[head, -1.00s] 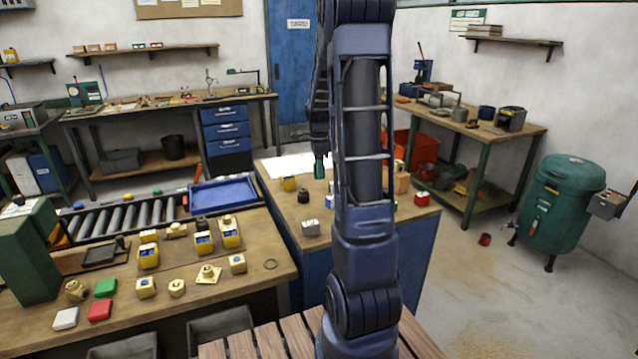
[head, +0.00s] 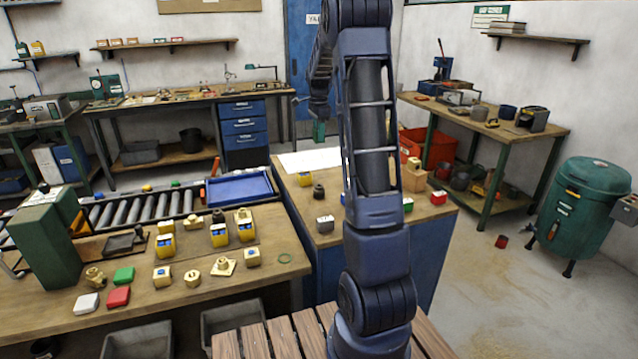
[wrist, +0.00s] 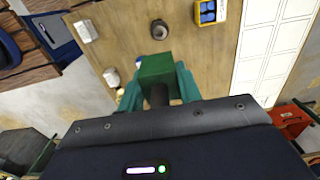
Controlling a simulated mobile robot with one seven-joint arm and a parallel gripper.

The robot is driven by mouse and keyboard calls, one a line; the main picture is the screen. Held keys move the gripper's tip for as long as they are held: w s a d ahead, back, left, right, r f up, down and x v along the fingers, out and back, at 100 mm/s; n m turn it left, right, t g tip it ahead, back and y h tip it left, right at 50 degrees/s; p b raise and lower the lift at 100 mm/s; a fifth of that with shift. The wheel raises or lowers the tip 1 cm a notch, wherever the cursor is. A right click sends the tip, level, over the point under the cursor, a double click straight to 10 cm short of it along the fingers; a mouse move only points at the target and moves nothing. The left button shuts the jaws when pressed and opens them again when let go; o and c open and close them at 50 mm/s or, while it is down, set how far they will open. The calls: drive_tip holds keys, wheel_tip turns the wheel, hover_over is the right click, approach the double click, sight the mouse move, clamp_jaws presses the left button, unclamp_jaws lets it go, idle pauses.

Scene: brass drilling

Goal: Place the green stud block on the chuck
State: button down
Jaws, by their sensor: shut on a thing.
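A green block (wrist: 157,68) is held between the teal fingers of my gripper (wrist: 158,85) in the wrist view, with a dark round stud on its near side. In the head view my gripper (head: 319,128) hangs above the far part of the middle bench, small and partly blending with the green block. A dark round piece with a central opening (wrist: 160,29), possibly the chuck, stands on the bench apart from the block. It also shows in the head view (head: 318,190).
The middle bench (head: 288,216) also carries a yellow-blue box (head: 305,179), a grey block (head: 325,224) and a red block (head: 438,197). White sheets (head: 308,159) lie at its far edge. The left bench holds several brass parts. My arm hides part of the middle bench.

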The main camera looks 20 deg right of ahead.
wheel_tip(320, 180, down, 19)
idle(0.7)
drive_tip(key=c, duration=1)
unclamp_jaws()
drive_tip(key=shift+f, duration=0.15)
drive_tip(key=shift+o, duration=0.2)
